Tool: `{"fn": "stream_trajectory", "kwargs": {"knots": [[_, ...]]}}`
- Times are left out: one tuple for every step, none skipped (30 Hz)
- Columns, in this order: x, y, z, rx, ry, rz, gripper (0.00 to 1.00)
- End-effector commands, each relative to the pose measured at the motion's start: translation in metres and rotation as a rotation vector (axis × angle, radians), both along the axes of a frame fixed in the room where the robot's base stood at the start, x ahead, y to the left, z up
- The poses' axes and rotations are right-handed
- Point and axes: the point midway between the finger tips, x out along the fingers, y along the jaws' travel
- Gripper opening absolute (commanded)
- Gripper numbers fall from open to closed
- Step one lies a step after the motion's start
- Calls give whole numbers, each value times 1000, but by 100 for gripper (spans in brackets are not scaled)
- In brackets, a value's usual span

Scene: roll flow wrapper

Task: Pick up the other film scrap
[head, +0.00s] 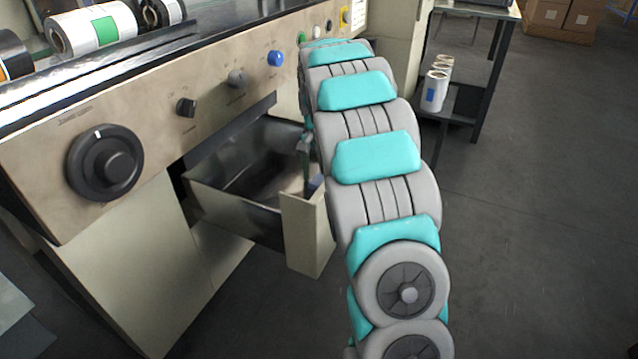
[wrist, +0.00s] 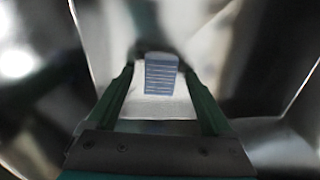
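A small blue film scrap (wrist: 161,80) with pale stripes shows in the wrist view, past my fingertips and between them. A pale patch (wrist: 157,107) lies just below it in that view; I cannot tell whether it is part of the scrap. My gripper (wrist: 160,76) is open, with a visible gap between each finger and the scrap. In the head view a bit of blue shows inside the open drawer (head: 235,206), beside my arm. My arm hides most of the gripper and part of the drawer there.
The metal drawer walls surround my gripper closely. The drawer front (head: 306,236) sticks out from the machine panel, which carries a large black dial (head: 105,163) and several knobs. Film rolls (head: 95,30) lie on top. White rolls (head: 434,92) stand on a shelf at right. Right floor is clear.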

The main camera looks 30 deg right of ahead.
Motion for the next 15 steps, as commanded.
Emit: {"fn": "stream_trajectory", "kwargs": {"knots": [[0,0,0,0,0,0,80],[0,0,0,0,0,0,77],[0,0,0,0,0,0,73],[0,0,0,0,0,0,69],[0,0,0,0,0,0,66],[0,0,0,0,0,0,61],[0,0,0,0,0,0,58],[0,0,0,0,0,0,55],[0,0,0,0,0,0,50],[0,0,0,0,0,0,47],[0,0,0,0,0,0,43],[0,0,0,0,0,0,39],[0,0,0,0,0,0,36],[0,0,0,0,0,0,32],[0,0,0,0,0,0,28]]}}
